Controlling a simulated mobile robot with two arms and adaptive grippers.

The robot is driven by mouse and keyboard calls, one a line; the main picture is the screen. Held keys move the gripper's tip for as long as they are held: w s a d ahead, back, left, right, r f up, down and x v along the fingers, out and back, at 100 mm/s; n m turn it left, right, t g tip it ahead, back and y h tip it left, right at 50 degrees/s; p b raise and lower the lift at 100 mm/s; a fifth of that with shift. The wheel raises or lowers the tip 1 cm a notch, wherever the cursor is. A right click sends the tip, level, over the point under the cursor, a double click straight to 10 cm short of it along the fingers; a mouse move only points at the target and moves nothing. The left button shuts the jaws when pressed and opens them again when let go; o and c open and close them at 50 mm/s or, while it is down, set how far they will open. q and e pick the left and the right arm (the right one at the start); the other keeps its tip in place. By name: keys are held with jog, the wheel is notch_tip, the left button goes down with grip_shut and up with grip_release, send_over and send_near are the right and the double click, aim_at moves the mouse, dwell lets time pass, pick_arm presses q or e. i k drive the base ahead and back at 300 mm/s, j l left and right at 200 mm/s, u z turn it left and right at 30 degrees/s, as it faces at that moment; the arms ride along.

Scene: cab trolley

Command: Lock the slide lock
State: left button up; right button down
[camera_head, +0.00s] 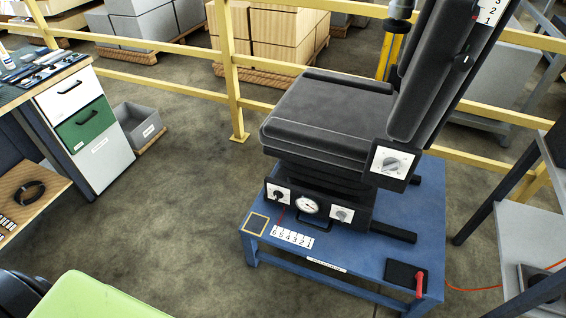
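A black seat (325,118) stands on a blue platform (350,262). Its dark base carries a round gauge (307,206) between two white dial plates, with a bar handle (315,224) below. A numbered scale strip (292,237) lies in front of the base. A red lever (419,284) stands on a black plate (398,277) at the platform's front right corner. I cannot tell for sure which part is the slide lock or whether it is locked. No gripper fingers show in the head view.
A yellow railing (233,75) runs behind the seat. A workbench with a green drawer (86,124) stands at left, beside a grey bin (138,125). A grey shelf rack (540,238) stands at right. The floor left of the platform is clear.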

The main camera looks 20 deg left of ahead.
aim_at(420, 275)
jog(key=u, duration=0.2)
jog(key=z, duration=1.1)
